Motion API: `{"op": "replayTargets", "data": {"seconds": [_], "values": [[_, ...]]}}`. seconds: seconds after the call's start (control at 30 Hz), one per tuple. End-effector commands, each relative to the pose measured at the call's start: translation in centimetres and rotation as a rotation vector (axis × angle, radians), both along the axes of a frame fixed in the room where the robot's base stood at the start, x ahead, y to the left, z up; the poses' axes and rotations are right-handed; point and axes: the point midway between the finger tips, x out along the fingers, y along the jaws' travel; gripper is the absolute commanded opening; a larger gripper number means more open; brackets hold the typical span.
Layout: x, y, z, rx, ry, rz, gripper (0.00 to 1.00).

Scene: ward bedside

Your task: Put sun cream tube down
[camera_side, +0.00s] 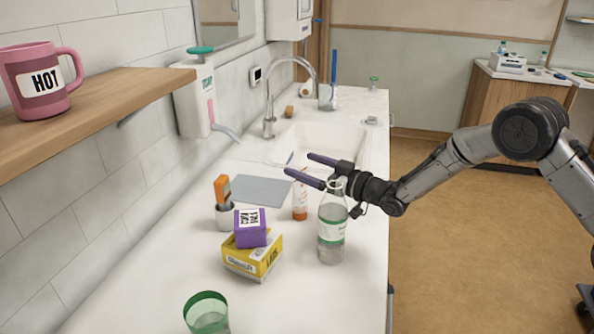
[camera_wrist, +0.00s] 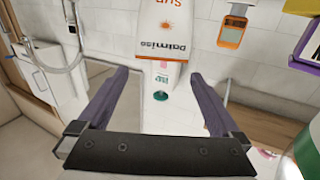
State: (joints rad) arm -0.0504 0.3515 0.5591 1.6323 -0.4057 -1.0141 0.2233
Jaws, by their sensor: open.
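The sun cream tube (camera_side: 300,200) is white with an orange lower end and stands upright on the white counter, just behind the clear bottle. The tube lies beyond the fingertips and nothing is held.
The clear bottle (camera_side: 332,232) stands close in front of the tube. A purple box (camera_side: 250,229) sits on a yellow box (camera_side: 252,257). An orange device (camera_side: 222,190) stands in a cup. A grey mat (camera_side: 262,191) lies flat behind, and the sink (camera_side: 322,142) is farther back.

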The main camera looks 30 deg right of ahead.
Motion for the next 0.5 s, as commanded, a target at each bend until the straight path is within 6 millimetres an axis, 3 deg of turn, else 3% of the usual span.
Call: {"op": "replayTargets", "data": {"seconds": [0.2,0.5], "values": [[0.0,0.0,3.6,0.0,0.0,0.0,1.0],[0.0,0.0,4.9,0.0,0.003,0.0,1.0]]}}
